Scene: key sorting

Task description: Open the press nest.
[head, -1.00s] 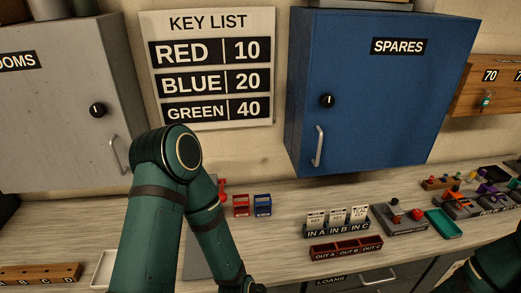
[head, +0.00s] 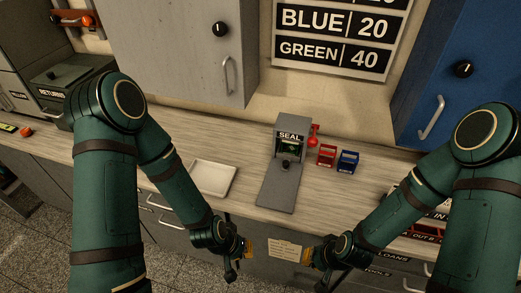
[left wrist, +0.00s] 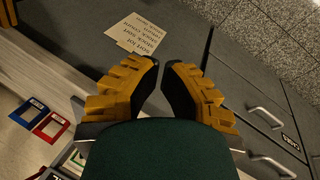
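The grey press (head: 293,133) labelled SEAL stands on the counter. A dark opening with a green patch shows under its label. A dark round knob (head: 286,165) sits at the front of the opening, above a grey base plate (head: 278,192). A red lever (head: 313,136) is on its right side. I cannot tell the nest's exact position. My left gripper (head: 240,259) is open and empty, in front of and below the counter edge; its fingers (left wrist: 160,64) show in the left wrist view. My right gripper (head: 314,268) looks open and empty, also below the edge.
Red (head: 327,155) and blue (head: 348,161) small boxes stand right of the press. A pale tray (head: 213,178) lies to its left. A paper notice (head: 284,249) is on the cabinet front between my grippers.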

